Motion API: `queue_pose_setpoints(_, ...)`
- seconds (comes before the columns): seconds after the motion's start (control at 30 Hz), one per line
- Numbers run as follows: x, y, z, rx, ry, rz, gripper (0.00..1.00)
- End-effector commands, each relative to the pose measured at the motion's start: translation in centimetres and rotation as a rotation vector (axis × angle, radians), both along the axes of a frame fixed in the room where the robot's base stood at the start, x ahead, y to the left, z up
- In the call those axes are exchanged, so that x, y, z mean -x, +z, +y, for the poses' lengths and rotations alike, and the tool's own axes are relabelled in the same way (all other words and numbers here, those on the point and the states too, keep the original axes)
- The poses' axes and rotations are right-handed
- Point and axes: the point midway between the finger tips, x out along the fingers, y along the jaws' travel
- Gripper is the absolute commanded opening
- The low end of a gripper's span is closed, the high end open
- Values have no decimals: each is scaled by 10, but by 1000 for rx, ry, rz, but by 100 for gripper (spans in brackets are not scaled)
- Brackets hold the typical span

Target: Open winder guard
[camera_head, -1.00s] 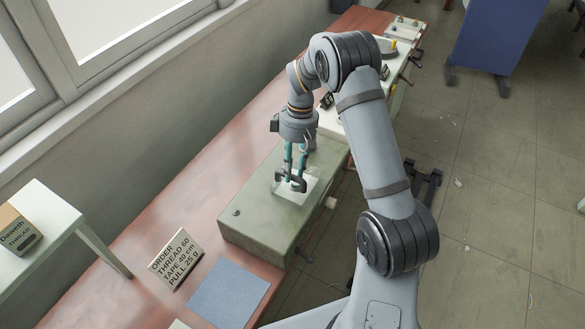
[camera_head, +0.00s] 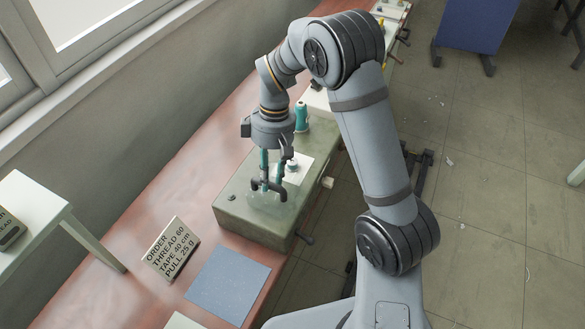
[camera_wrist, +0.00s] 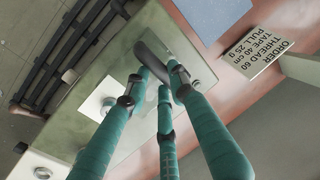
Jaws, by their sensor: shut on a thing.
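The winder is a grey-green box (camera_head: 237,204) on the bench. Its guard is a clear pane (camera_head: 266,203), which lies over the near part of the box top. My gripper (camera_head: 268,186) has teal fingers, pointing down, with their dark tips shut on what looks like the guard's dark handle. In the wrist view the teal fingers (camera_wrist: 163,78) close around a dark curved piece (camera_wrist: 152,62). A white plate (camera_head: 304,165) with a small teal-capped post (camera_head: 291,165) shows uncovered beside the fingers. The exact grip is partly hidden by the fingers.
A teal thread spool (camera_head: 301,116) stands behind the box. A pale knob (camera_head: 327,182) is on the box's right side. An order card (camera_head: 170,249) and a blue-grey mat (camera_head: 228,284) lie nearer on the bench. A white side table (camera_head: 35,208) stands at left.

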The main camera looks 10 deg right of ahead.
Motion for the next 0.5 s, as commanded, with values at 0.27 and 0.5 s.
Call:
queue_pose_setpoints(0.27,4,-1,1,3,4,8,0)
queue_pose_setpoints(0.5,3,-1,1,4,4,7,37)
